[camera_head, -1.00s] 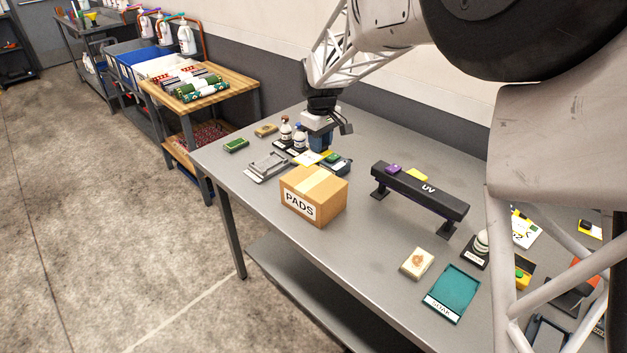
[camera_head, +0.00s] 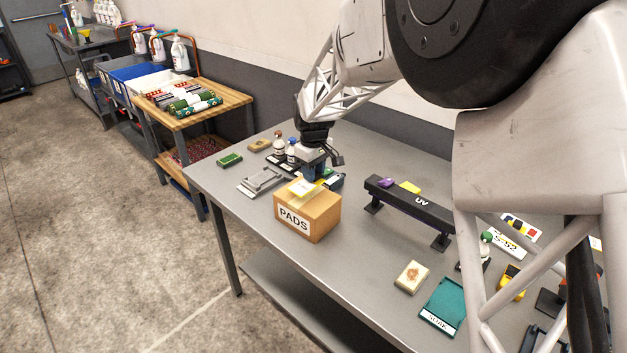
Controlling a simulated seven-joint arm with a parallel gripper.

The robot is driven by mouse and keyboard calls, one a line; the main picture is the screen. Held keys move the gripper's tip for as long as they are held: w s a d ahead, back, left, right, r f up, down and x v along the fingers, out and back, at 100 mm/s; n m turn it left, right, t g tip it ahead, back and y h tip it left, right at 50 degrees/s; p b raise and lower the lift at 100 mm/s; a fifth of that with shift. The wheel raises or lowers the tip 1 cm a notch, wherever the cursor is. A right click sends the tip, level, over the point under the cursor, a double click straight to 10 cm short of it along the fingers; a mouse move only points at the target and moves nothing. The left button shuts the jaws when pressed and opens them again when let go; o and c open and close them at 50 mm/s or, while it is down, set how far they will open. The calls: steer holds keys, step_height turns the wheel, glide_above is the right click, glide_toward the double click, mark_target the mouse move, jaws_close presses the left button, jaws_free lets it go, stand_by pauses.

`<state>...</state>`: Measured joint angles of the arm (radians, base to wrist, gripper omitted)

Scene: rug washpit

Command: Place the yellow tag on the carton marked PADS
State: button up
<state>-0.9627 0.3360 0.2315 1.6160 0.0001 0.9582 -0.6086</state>
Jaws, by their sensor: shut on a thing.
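The carton marked PADS (camera_head: 308,216) is a brown box with a white label, standing on the near left part of the grey metal table. My gripper (camera_head: 314,180) is at the carton's far top edge, pointing down. The fingertips are partly hidden behind the tag and carton.
A black UV lamp bar (camera_head: 412,200) with a purple and a yellow item on it stands right of the carton. A grey tray (camera_head: 262,181) and bottles (camera_head: 291,150) are left and behind. A soap-like block (camera_head: 411,277) and teal tray (camera_head: 443,306) lie in front right.

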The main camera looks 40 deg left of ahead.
steer(key=shift+f, duration=1.65)
steer(key=shift+f, duration=0.1)
steer(key=o, duration=0.9)
steer(key=shift+r, duration=6.1)
